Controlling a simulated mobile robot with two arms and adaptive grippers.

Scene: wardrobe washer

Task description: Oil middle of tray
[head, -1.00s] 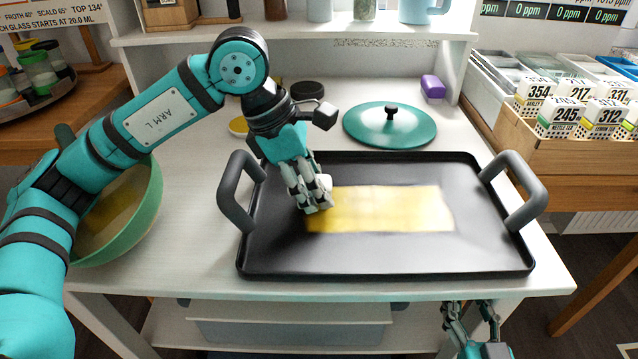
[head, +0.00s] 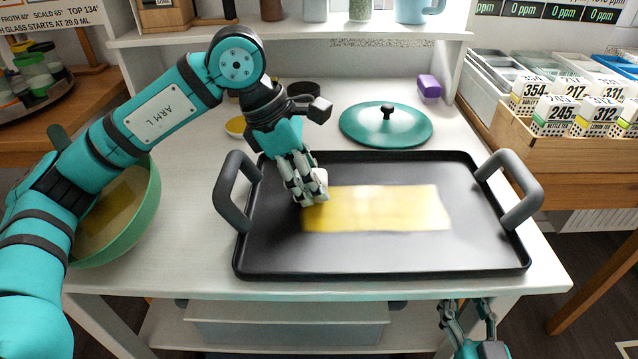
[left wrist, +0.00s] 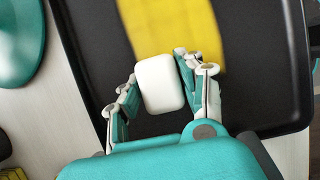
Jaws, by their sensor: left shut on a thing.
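A black tray (head: 480,250) with two grey handles lies flat on the white table. A glossy yellow oil patch (head: 385,208) covers the tray's middle as a wide band; bare black surface surrounds it. My left gripper (head: 308,192) is at the patch's left end, shut on a small white block (head: 319,184), perhaps a pad. In the left wrist view the white block (left wrist: 160,83) sits between the fingers, beside the end of the yellow band (left wrist: 175,30). Whether it touches the tray is hard to tell. My right gripper (head: 467,312) is open and empty below the table's front edge.
A green bowl (head: 135,195) with yellowish contents stands left of the tray, partly behind my left arm. A teal lid (head: 360,130) lies behind the tray, with a purple block (head: 429,86) farther back. A wooden box of labelled cards (head: 560,165) stands at right.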

